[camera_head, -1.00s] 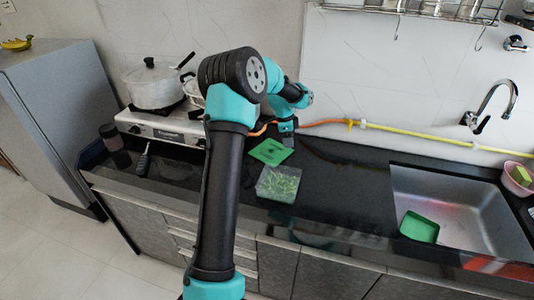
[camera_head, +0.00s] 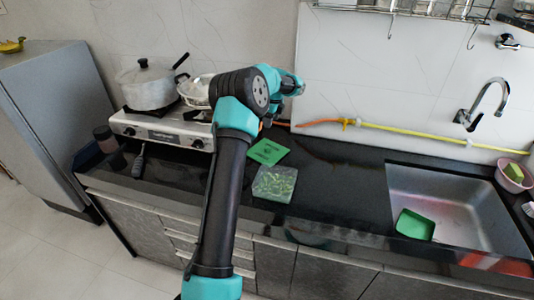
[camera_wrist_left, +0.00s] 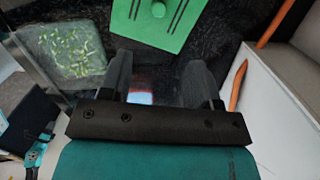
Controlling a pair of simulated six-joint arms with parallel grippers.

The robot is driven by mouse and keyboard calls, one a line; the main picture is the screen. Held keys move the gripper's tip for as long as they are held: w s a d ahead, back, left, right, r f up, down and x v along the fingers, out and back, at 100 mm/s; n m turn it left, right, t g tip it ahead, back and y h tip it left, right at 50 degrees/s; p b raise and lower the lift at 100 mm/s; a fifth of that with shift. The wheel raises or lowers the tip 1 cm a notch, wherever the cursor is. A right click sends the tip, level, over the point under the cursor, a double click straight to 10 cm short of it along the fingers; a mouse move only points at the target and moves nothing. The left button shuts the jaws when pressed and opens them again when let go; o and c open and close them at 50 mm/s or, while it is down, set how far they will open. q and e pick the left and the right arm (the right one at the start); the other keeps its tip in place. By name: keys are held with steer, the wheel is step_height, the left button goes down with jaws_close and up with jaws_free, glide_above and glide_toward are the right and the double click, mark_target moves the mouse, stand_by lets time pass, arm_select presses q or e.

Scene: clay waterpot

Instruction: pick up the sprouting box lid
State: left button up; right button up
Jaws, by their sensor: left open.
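The sprouting box lid (camera_head: 268,152) is a flat green square lying on the dark counter. In the left wrist view the lid (camera_wrist_left: 178,28) shows at the top, with a round knob and dark slots, cut off by the frame edge. The clear sprouting box (camera_head: 274,186) with green sprouts stands in front of the lid; it shows at the upper left of the wrist view (camera_wrist_left: 68,50). My left gripper (camera_wrist_left: 160,72) is open and empty, its fingers apart from the lid. In the head view its fingertips are largely hidden by my arm.
A sink (camera_head: 465,205) with a green tray (camera_head: 415,225) is at right. A yellow-orange hose (camera_head: 430,133) runs along the wall. Counter between lid and sink is clear.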

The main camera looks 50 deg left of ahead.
arm_select(q)
glide_above(267, 148)
steer(key=f, duration=1)
steer(key=shift+w, duration=0.25)
steer(key=shift+f, duration=0.1)
steer(key=shift+s+f, duration=0.1)
steer(key=shift+f, duration=2.45)
steer(key=c, duration=1)
